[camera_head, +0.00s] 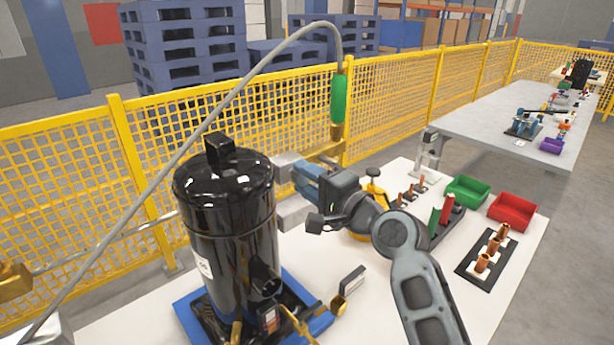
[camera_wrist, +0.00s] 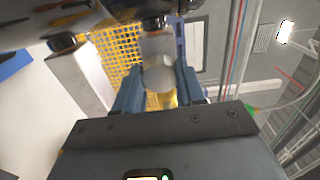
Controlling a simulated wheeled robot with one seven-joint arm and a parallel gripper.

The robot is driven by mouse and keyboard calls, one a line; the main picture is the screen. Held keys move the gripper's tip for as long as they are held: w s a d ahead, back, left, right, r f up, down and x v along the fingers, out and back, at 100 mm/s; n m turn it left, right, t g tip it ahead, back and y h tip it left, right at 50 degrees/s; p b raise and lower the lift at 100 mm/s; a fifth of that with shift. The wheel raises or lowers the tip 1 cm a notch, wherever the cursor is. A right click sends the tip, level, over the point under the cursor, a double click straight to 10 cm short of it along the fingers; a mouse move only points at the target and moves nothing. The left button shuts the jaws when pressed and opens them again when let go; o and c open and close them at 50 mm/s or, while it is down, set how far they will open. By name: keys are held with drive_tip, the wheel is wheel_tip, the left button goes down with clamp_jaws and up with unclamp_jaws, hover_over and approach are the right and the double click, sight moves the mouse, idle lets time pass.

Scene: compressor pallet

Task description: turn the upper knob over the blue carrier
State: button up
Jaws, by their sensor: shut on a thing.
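The black compressor (camera_head: 230,230) stands upright on the blue carrier (camera_head: 187,318) in the head view. My gripper (camera_head: 300,180) reaches in from the right, close to the compressor's right side at mid to upper height. In the wrist view, the blue jaws of my gripper (camera_wrist: 159,92) are closed around a pale, rounded piece, taken as the upper knob (camera_wrist: 160,72). In the head view, my gripper and arm hide the knob, so its angle cannot be told. A lower grey block on a brass fitting (camera_head: 352,280) sits at the compressor's lower right, apart from my gripper.
A grey hose with a green-handled tool (camera_head: 338,100) hangs just above my gripper. Right of my arm are a green bin (camera_head: 468,190), a red bin (camera_head: 512,210) and a black rack of copper pieces (camera_head: 465,262). A yellow fence (camera_head: 60,180) runs behind.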

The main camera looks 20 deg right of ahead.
drive_tip(key=m, duration=0.6)
drive_tip(key=shift+f, duration=0.1)
drive_tip(key=m, duration=0.6)
drive_tip(key=shift+m, duration=0.3)
idle(0.3)
drive_tip(key=o, duration=1)
drive_tip(key=shift+o, duration=0.2)
drive_tip(key=b+v, duration=0.1)
drive_tip(key=v, duration=0.6)
drive_tip(key=shift+s, duration=0.35)
drive_tip(key=shift+d, duration=0.1)
